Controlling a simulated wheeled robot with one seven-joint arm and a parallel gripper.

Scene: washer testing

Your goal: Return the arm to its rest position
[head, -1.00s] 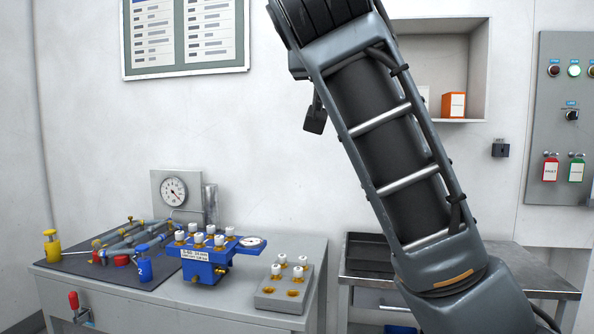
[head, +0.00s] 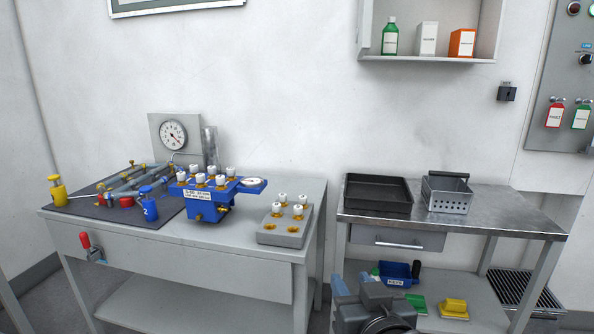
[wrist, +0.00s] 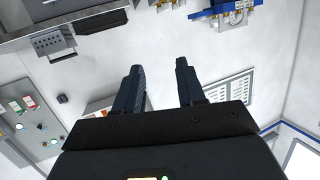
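My gripper (wrist: 158,68) shows in the wrist view with its two dark fingers apart and nothing between them. The wrist view is turned upside down, with the wall behind the fingers and the workbench at the top edge. In the head view, part of my arm (head: 375,308) shows low at the bottom centre, in front of the metal side table (head: 500,219).
The grey workbench (head: 190,262) at left holds a blue manifold (head: 205,192), a pressure gauge (head: 173,134) and a grey block (head: 285,236) with white-topped fittings. The side table carries a black tray (head: 378,194) and a perforated basket (head: 447,194). A wall shelf (head: 430,58) hangs above.

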